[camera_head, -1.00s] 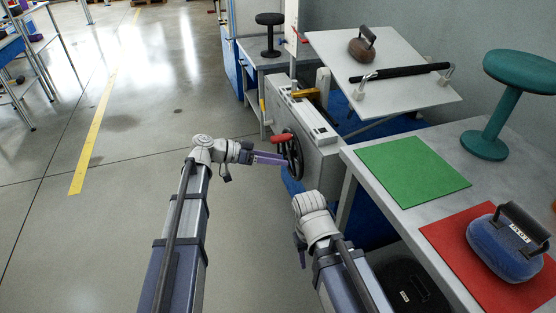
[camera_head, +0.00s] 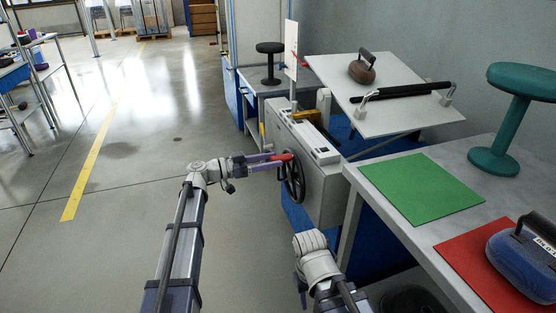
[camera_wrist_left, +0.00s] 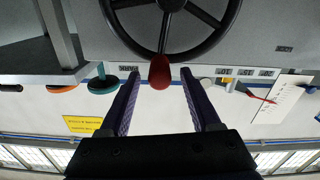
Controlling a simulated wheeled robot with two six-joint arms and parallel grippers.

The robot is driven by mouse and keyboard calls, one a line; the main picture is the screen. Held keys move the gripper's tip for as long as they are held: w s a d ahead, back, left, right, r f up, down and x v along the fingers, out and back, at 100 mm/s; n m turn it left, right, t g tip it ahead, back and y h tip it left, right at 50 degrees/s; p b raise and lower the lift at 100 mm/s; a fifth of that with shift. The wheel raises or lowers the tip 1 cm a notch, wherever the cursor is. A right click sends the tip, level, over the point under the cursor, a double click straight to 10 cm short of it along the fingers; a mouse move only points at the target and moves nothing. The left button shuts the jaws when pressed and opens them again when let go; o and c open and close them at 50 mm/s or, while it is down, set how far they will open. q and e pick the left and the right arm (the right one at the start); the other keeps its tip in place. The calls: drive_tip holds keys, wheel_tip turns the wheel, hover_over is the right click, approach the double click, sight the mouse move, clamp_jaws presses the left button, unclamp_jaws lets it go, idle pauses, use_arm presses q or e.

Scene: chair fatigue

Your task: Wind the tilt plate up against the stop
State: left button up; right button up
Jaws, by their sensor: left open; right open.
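The grey tilt plate (camera_head: 420,118) slopes at the back right, with a brown handled weight (camera_head: 362,70) and a black bar on it. The handwheel (camera_head: 299,190) is on the side of a grey housing, with a red crank knob (camera_head: 284,157) at its upper left. My left gripper (camera_head: 276,162) is open at the knob. In the left wrist view, the red knob (camera_wrist_left: 159,72) stands between the tips of my open left gripper (camera_wrist_left: 160,84), clear of both fingers. I cannot make out the stop.
A white board with a red pointer (camera_head: 293,58) stands behind the housing (camera_head: 325,180). The table at right holds a green mat (camera_head: 420,190), a red mat (camera_head: 470,262) with a blue weight (camera_head: 525,265), and a teal stool (camera_head: 495,160).

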use_arm(q)
drive_tip(key=shift+x, duration=1.35)
clamp_jaws()
idle(0.4)
drive_tip(key=shift+s, duration=0.1)
